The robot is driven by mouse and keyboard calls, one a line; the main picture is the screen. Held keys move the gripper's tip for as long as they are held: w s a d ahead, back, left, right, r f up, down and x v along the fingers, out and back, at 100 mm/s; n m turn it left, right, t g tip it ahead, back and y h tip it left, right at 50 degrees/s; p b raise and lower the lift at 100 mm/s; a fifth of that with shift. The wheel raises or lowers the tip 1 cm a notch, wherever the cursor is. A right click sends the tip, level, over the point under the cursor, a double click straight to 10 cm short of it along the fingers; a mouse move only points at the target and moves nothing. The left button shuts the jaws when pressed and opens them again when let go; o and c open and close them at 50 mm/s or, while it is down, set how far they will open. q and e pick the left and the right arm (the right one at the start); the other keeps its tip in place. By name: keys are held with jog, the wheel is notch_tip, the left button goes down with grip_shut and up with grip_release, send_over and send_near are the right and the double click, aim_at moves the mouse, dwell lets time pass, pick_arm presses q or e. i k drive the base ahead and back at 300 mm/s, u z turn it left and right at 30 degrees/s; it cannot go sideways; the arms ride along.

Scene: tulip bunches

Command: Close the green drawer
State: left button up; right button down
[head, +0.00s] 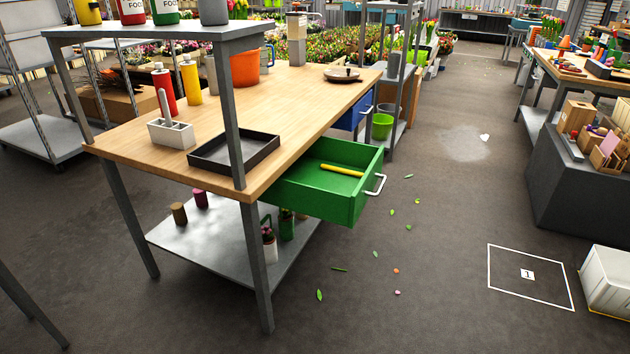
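The green drawer (312,191) is under the near right part of the wooden workbench (285,95) in the head view. It is pulled well out to the right, past the table edge. A yellow stick-like object (342,170) lies inside it. A light metal handle (376,185) is on its right-facing front panel. A blue drawer (352,113) sits farther back under the same edge. Neither of my grippers shows in the head view.
A black tray (234,152) and a grey caddy (171,133) stand on the bench. A grey post (233,125) rises at the near corner. Leaves and petals are scattered on the floor right of the drawer. That floor is otherwise open up to a dark box (575,185) and a white box (607,280).

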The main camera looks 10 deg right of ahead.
aim_at(306, 188)
jog(key=u, duration=0.05)
jog(key=i, duration=1.35)
jog(key=z, duration=0.65)
